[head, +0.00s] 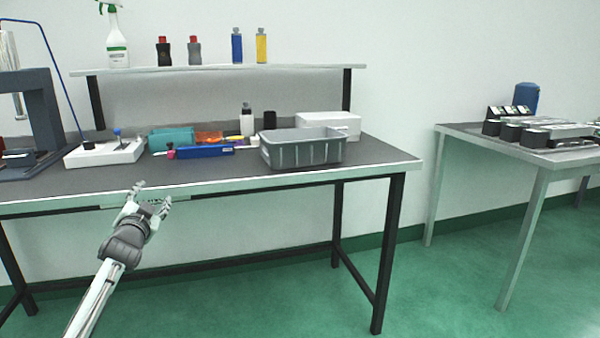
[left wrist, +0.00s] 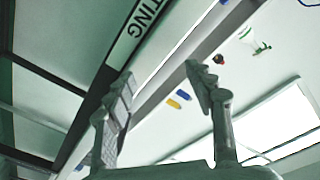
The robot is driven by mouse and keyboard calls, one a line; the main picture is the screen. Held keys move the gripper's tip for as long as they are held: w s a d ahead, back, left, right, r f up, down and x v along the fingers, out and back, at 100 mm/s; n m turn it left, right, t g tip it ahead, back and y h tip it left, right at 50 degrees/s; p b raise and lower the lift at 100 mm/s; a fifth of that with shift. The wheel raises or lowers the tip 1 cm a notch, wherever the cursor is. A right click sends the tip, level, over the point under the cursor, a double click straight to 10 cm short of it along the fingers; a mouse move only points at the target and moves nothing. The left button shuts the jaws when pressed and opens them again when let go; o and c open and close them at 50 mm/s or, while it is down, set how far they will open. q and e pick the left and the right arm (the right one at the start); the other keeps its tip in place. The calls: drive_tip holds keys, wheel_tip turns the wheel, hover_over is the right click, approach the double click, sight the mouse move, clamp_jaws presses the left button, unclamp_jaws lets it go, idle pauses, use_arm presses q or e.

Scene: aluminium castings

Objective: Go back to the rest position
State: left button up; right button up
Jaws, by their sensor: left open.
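My left gripper (head: 150,196) is open and empty in the head view, in front of the workbench's front edge. Its arm comes in from the lower left. In the left wrist view its two fingers (left wrist: 162,95) stand apart with nothing between them. The right gripper is not in view.
The workbench (head: 215,183) holds a grey bin (head: 300,152), a white box (head: 328,123), a blue tray (head: 205,152) and a press (head: 48,115). A shelf (head: 220,69) with bottles stands behind. A second table (head: 545,155) with castings is at right. Green floor between the tables is clear.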

use_arm(q)
drive_tip(key=s+d+f+n+g, duration=0.1)
drive_tip(key=s+f+g, duration=0.3)
drive_tip(key=f, duration=0.7)
drive_tip(key=s+f+n+g, duration=0.2)
drive_tip(key=s+f, duration=0.5)
drive_tip(key=f, duration=0.3)
drive_tip(key=s+d+f+n+g, duration=0.1)
drive_tip(key=s+f+g, duration=0.35)
drive_tip(key=f, duration=0.65)
drive_tip(key=s+d+f+g, duration=0.1)
drive_tip(key=s+d+f, duration=0.1)
drive_tip(key=s+f, duration=0.5)
drive_tip(key=s+d+f+g+h, duration=0.1)
drive_tip(key=s+f, duration=0.7)
drive_tip(key=s, duration=0.9)
drive_tip(key=s+d+f+g+h, duration=0.1)
drive_tip(key=s+d+f+g, duration=0.2)
drive_tip(key=s, duration=1)
wheel_tip(320, 180, down, 4)
drive_tip(key=shift+d+f, duration=0.2)
drive_tip(key=shift+d, duration=0.8)
drive_tip(key=shift+s, duration=0.1)
